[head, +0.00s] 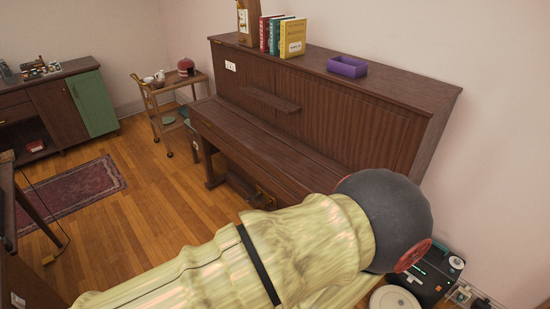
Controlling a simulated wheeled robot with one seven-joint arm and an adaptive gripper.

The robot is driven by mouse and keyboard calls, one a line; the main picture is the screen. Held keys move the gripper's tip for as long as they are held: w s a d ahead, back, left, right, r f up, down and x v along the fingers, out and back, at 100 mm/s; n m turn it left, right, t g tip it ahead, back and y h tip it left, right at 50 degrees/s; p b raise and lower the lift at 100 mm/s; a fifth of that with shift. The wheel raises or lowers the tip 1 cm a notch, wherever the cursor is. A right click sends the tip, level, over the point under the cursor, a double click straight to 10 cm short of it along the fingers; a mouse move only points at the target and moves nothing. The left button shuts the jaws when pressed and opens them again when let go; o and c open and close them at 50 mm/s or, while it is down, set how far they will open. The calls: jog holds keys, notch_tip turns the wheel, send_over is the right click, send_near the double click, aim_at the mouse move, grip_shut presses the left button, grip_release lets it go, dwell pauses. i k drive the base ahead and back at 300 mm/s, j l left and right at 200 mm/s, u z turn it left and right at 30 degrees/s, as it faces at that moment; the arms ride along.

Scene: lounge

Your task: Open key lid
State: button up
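A dark brown upright piano (375,125) stands against the back wall. Its key lid (262,138) is the long brown board along the front ledge. It looks shut, and no keys show. My arm, in a pale yellow cover with a dark grey rounded joint, crosses the lower part of the head view in front of the piano. It hides the right end of the key lid and the piano's lower right front. My gripper is not in view.
On the piano top stand several books (282,35), a wooden metronome-like object (248,22) and a purple tray (347,66). A wooden trolley (170,107) is at the left. Dark equipment (432,270) and a round white device (395,299) lie at lower right. Open floor lies left of the piano.

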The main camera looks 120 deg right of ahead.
aim_at(304, 176)
jog(key=z, duration=3.85)
jog(key=i+j+z, duration=0.1)
jog(key=i+j, duration=0.4)
jog(key=i, duration=0.3)
jog(key=i+j+z, duration=0.15)
jog(key=i+j, duration=0.45)
jog(key=i, duration=0.2)
jog(key=i+j+z, duration=0.1)
jog(key=i+j, duration=0.55)
jog(key=i, duration=0.15)
